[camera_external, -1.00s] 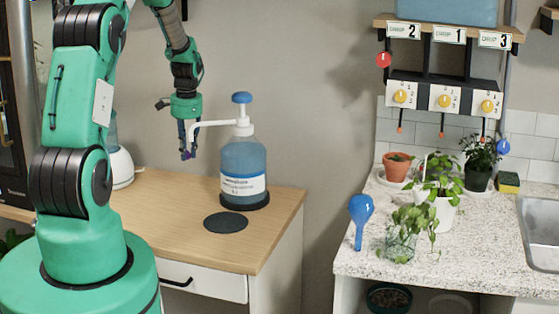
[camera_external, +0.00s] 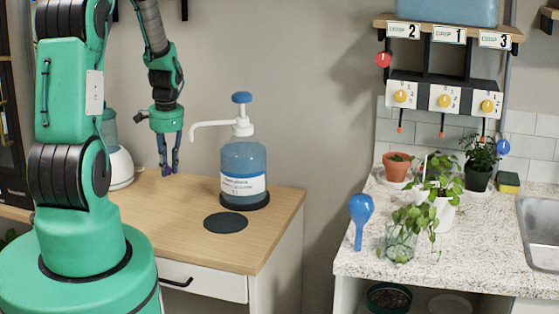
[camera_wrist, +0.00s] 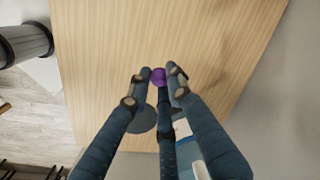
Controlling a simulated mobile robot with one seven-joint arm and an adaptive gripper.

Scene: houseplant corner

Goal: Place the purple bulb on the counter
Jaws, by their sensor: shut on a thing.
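The purple bulb (camera_wrist: 158,76) shows in the wrist view as a small round purple tip between my fingertips. My gripper (camera_wrist: 160,74) is shut on it; the fingers hide most of its length. In the external view my gripper (camera_external: 168,170) points down over the wooden worktop, left of the pump bottle, and the bulb is too small to make out clearly. The speckled counter (camera_external: 350,262) is at the right, across a gap from the worktop and well away from my gripper.
On the worktop (camera_external: 262,240) stand a blue pump bottle (camera_external: 243,163) and a dark round mat (camera_external: 226,222). The counter carries a blue bulb (camera_external: 361,212), a glass with leafy cuttings (camera_external: 401,243), potted plants and a sponge (camera_external: 509,182). A sink (camera_external: 540,232) is at the right.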

